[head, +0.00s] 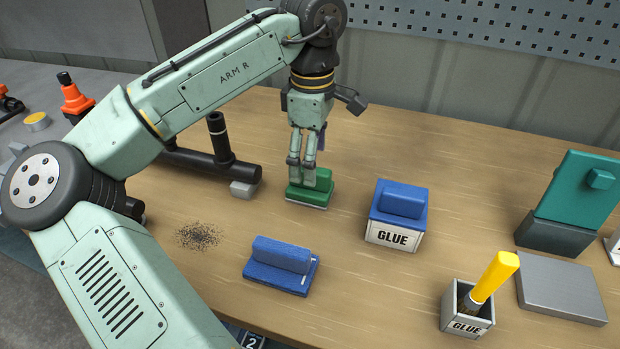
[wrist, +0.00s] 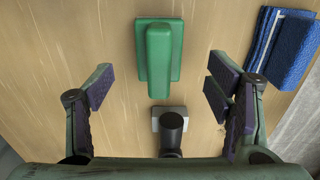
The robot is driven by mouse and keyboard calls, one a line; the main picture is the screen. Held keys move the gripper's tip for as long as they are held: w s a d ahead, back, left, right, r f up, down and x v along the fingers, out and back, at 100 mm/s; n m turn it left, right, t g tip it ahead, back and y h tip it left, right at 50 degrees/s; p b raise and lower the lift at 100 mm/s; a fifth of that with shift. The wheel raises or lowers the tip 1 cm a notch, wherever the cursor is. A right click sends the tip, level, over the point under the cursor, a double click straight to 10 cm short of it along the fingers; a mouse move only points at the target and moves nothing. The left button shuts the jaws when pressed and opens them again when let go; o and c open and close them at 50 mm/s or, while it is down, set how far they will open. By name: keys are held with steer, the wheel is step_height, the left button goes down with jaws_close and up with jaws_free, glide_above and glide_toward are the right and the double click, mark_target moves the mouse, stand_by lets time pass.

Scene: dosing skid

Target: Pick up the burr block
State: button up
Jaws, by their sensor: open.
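A green block with a raised green grip (head: 318,181) stands on the wooden bench, below my gripper (head: 302,172). It also shows in the wrist view (wrist: 160,55), upper middle, its grip running up and down the picture. My gripper (wrist: 160,88) is open there, one finger to each side of the block's line, with nothing held. In the head view the fingers partly cover the block; I cannot tell how far above it they are. A blue block with a similar grip (head: 281,264) lies nearer the front. No label shows on either block.
A black pipe (head: 198,163) with a grey foot (head: 244,189) lies left of the green block. A blue-topped glue box (head: 394,224) stands to its right. Dark specks (head: 198,236) lie front left. A glue pot with a yellow-handled brush (head: 466,312) stands front right.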

steer(key=shift+w+a+f+p, duration=0.1)
steer(key=shift+f+p, duration=0.25)
steer(key=shift+f, duration=1.45)
steer(key=shift+a+f+p, duration=0.1)
steer(key=shift+f+p, duration=0.25)
steer(key=shift+f, duration=1.45)
steer(key=shift+c, duration=0.4)
steer(key=c, duration=1.3)
